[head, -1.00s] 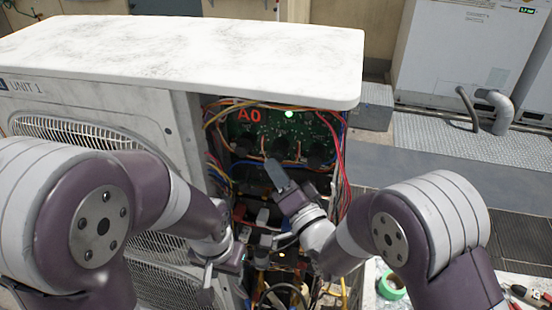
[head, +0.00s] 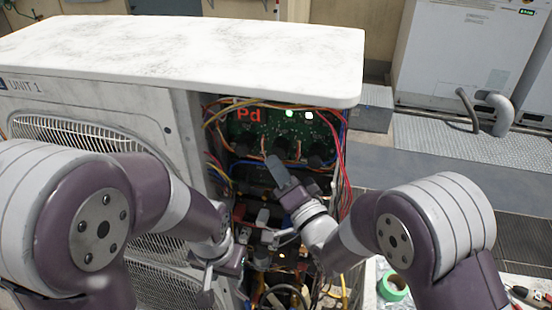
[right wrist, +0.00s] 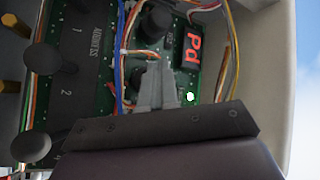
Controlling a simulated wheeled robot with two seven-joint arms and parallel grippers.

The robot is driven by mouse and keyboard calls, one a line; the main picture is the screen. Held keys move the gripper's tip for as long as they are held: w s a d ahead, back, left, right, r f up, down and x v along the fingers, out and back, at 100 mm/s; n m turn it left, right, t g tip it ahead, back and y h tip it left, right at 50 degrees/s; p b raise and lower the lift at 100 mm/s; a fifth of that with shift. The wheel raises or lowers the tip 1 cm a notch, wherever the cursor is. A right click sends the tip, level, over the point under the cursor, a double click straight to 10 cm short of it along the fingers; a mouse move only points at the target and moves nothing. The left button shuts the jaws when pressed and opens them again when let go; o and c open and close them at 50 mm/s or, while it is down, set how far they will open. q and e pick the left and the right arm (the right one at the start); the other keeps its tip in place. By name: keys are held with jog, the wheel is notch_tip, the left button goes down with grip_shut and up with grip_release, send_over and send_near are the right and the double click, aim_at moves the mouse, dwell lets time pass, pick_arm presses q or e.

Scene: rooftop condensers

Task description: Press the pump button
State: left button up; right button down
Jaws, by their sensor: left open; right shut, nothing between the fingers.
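A green control board (head: 270,135) sits in the open bay of the condenser under its white top; it also shows in the right wrist view (right wrist: 108,98). I cannot make out which part is the pump button. My right gripper (head: 278,168) is shut and empty, in front of the board's lower part; its fingers (right wrist: 154,82) cover part of the board in the right wrist view. I cannot tell whether they touch it. My left gripper (head: 224,264) is open, low at the bay's left edge.
A green light (head: 289,113) and a whitish light (head: 309,115) glow on the board. Loose wires hang along both sides of the bay. Black round knobs (right wrist: 42,58) stand beside "ADDRESS" lettering. Green tape (head: 393,286) lies at lower right. A grey cabinet (head: 460,60) stands behind.

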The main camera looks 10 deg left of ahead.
jog(key=shift+s, duration=0.4)
jog(key=s+b, duration=0.1)
jog(key=s, duration=0.5)
jog(key=shift+a, duration=0.1)
dwell(0.6)
